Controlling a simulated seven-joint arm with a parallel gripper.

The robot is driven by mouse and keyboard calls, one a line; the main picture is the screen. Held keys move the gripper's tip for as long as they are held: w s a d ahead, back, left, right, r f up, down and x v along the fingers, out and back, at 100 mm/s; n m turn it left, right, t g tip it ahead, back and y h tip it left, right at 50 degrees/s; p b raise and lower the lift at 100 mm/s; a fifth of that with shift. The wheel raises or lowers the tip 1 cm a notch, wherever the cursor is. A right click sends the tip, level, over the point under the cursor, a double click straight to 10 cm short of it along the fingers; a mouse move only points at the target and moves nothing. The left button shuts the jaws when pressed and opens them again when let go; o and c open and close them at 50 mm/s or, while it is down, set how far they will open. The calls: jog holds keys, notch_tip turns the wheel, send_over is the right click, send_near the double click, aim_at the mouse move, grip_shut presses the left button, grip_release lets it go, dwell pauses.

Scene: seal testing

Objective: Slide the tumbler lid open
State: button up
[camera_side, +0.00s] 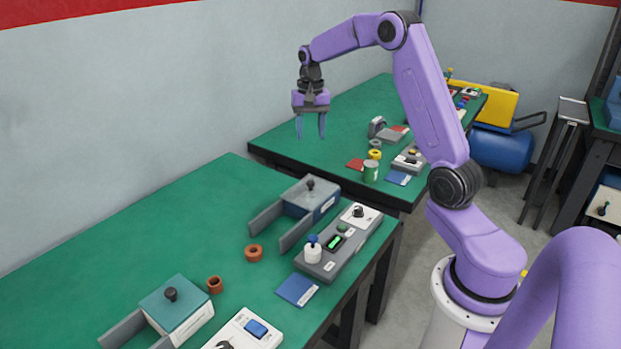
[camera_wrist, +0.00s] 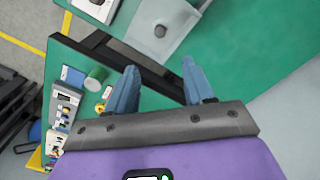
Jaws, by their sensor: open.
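Two boxes with black-knobbed sliding lids stand on the near green table, and I cannot tell which one is the tumbler. The grey-blue box (camera_side: 322,203) has its lid (camera_side: 300,193) between the back ends of two rails, with a dark knob (camera_side: 311,184) on top. The teal-topped box (camera_side: 185,315) with its own knob (camera_side: 170,294) is nearer the camera. My gripper (camera_side: 311,137) is open and empty, fingers down, high above the tables and beyond the grey-blue box. In the wrist view my gripper (camera_wrist: 160,66) is apart from a grey lid with a knob (camera_wrist: 160,31).
A grey control box (camera_side: 340,246) with a white-and-blue knob stands right of the grey-blue box. Brown rings (camera_side: 254,253) and a blue card (camera_side: 297,290) lie nearby. The far green table (camera_side: 310,155) holds a green can (camera_side: 371,171) and several small items. A gap separates the tables.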

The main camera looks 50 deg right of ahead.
aim_at(311, 182)
notch_tip(311, 182, down, 16)
jog(key=shift+r, duration=0.1)
dwell(0.4)
